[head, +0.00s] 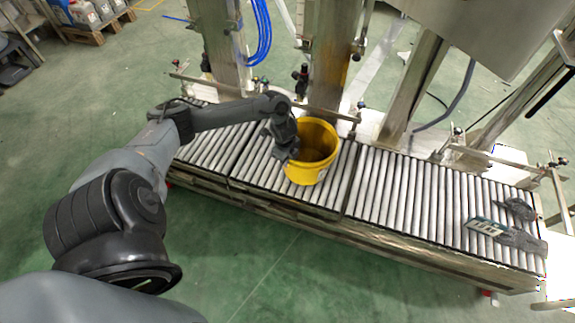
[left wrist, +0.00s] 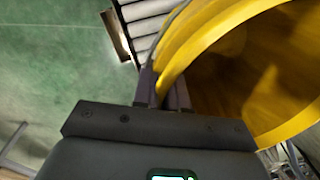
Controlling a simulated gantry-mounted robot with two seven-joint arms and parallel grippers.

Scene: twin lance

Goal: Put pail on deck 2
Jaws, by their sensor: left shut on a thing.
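The yellow pail (head: 304,174) is upright at the middle section of the roller conveyor (head: 250,165), and I cannot tell whether its base touches the rollers. My left gripper (head: 290,150) is at the pail's left rim. In the left wrist view, the fingers of the left gripper (left wrist: 163,92) are shut on the rim of the pail (left wrist: 188,38), whose inside looks empty where it shows. The conveyor has three roller sections side by side; no label shows which is deck 2. My right gripper is not in view.
Dark grey gloves (head: 522,240) and a small labelled item (head: 486,227) lie at the right end of the conveyor. Much of the right section (head: 400,190) is clear. Metal posts (head: 334,60) and rails stand behind the rollers. Green floor lies in front.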

